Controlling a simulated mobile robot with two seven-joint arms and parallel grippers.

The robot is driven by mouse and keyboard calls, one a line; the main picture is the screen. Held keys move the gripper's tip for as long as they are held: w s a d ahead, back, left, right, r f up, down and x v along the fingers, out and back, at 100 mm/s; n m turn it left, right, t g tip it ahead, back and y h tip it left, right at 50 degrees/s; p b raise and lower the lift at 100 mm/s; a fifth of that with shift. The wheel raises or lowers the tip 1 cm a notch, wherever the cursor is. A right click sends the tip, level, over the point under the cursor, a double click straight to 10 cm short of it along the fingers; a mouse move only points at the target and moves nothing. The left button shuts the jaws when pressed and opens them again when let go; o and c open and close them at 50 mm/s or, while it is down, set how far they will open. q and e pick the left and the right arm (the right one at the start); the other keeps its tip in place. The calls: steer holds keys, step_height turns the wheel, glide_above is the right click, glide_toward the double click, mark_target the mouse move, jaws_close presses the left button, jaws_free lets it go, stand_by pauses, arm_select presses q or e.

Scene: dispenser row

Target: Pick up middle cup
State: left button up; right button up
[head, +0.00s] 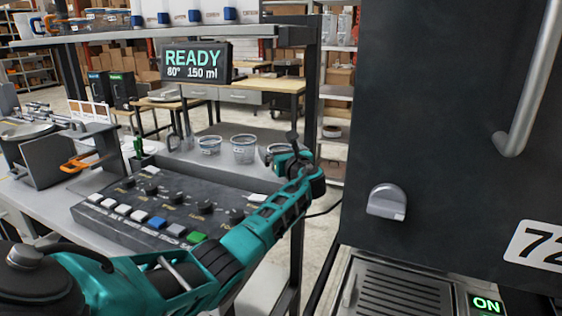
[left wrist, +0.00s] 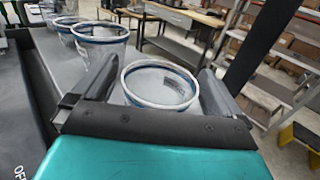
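Three clear cups stand in a row on the grey bench in the head view: the left cup (head: 209,146), the middle cup (head: 244,150) and the right cup (head: 275,150), partly hidden by my left gripper (head: 288,152). In the left wrist view, the right cup (left wrist: 158,84) with a blue band stands between the two spread fingers of my left gripper (left wrist: 157,84). Small gaps seem to show at both sides. The middle cup (left wrist: 100,42) and the left cup (left wrist: 65,32) stand beyond the left finger. My right gripper is not in view.
A dark control panel (head: 150,212) with knobs and buttons lies in front of the cups. A READY display (head: 195,62) hangs above them. A large dark machine (head: 440,120) with a drip tray (head: 395,295) blocks the right side. A shelf post (head: 308,110) rises by the gripper.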

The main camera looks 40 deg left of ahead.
arm_select(q)
steer(key=c, duration=1)
